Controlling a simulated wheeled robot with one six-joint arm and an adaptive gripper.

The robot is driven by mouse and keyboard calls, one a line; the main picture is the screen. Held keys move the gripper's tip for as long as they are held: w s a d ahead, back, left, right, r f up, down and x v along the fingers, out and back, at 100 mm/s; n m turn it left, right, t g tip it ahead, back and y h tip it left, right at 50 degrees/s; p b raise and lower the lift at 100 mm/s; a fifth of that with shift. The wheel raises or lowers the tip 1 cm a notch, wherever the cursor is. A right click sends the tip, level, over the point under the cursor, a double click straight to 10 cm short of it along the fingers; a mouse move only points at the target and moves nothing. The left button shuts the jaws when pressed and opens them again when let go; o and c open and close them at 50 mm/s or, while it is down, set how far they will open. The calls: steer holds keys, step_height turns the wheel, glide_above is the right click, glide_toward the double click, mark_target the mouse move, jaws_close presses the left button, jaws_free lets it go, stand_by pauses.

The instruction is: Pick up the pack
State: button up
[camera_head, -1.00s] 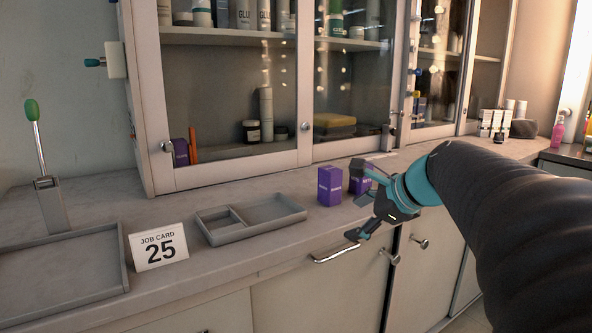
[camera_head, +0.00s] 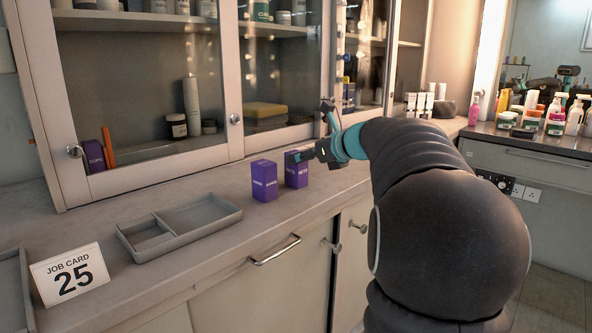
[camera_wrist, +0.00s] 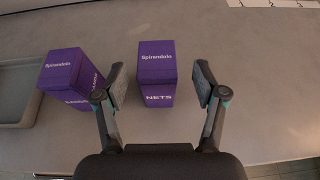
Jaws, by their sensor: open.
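Two purple box packs stand upright on the grey counter. The right pack (camera_head: 297,170), labelled "NETS" on its front, shows in the wrist view (camera_wrist: 157,78) between and ahead of my fingers, with a gap on each side. The left pack (camera_head: 264,181) stands close beside it, apart; in the wrist view (camera_wrist: 72,76) it is just left of my left finger. My gripper (camera_head: 312,132) is open and empty at the right pack, one finger overlapping its top edge in the head view. In the wrist view the open jaws (camera_wrist: 160,86) are spread wider than that pack.
A grey divided tray (camera_head: 178,226) lies left of the packs, with a job card reading 25 (camera_head: 70,275) beyond it. A glass-door cabinet (camera_head: 226,140) stands behind the packs. A drawer handle (camera_head: 275,250) juts from the counter front.

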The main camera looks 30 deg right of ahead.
steer(key=shift+x, duration=2.75)
steer(key=shift+a+r, duration=0.1)
steer(key=shift+r, duration=0.05)
steer(key=c, duration=1.3)
